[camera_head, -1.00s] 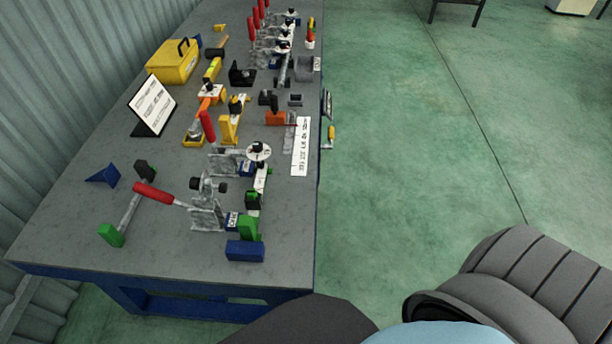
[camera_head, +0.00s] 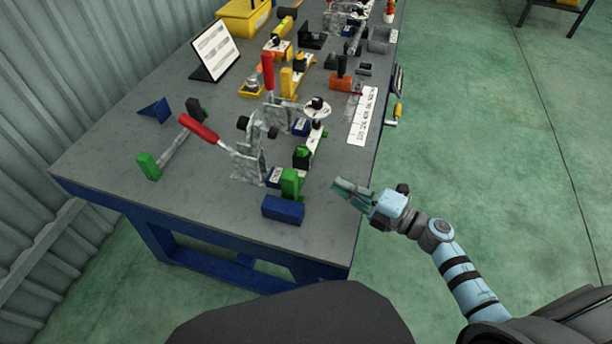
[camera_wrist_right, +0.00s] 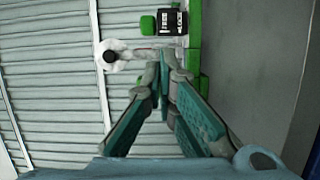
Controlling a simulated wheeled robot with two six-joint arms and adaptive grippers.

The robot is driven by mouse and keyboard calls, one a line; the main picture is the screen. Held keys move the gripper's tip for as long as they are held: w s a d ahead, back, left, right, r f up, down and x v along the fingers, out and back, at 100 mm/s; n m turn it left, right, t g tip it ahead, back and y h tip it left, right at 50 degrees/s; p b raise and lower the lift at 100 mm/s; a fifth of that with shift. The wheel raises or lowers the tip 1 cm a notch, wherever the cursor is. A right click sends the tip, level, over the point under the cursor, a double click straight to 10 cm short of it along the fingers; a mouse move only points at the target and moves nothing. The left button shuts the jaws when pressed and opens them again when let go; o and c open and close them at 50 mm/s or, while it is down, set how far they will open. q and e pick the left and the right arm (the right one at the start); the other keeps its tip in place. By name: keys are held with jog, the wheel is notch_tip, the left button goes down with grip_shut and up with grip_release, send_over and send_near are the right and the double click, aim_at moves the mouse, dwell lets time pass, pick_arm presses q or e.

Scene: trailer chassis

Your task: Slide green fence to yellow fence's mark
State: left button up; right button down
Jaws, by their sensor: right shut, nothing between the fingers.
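A green upright piece (camera_head: 291,183), which looks like the green fence, stands near the table's front right corner, just behind a blue block (camera_head: 283,208). A yellow upright piece (camera_head: 288,82), which looks like the yellow fence, stands farther back. I cannot make out a mark on either. My right gripper (camera_head: 340,188) is shut and empty, to the right of the green piece and apart from it, near the table's right edge. In the right wrist view a green strip (camera_wrist_right: 194,30) shows beyond my fingertips (camera_wrist_right: 165,68). My left gripper is out of view.
A clamp with a red handle (camera_head: 200,128) stands left of the green piece. A white printed scale strip (camera_head: 362,115) lies near the right edge. A green-ended bar (camera_head: 148,166) lies at the left. The table top (camera_head: 230,205) is clear at the front.

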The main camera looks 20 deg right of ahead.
aim_at(302, 160)
jog(key=shift+s+a+f+n+g+y, duration=0.1)
jog(key=shift+s+a+n+g+y, duration=0.05)
jog(key=shift+a+n+g+y, duration=0.35)
jog(key=shift+w+a, duration=0.2)
jog(key=x, duration=0.9)
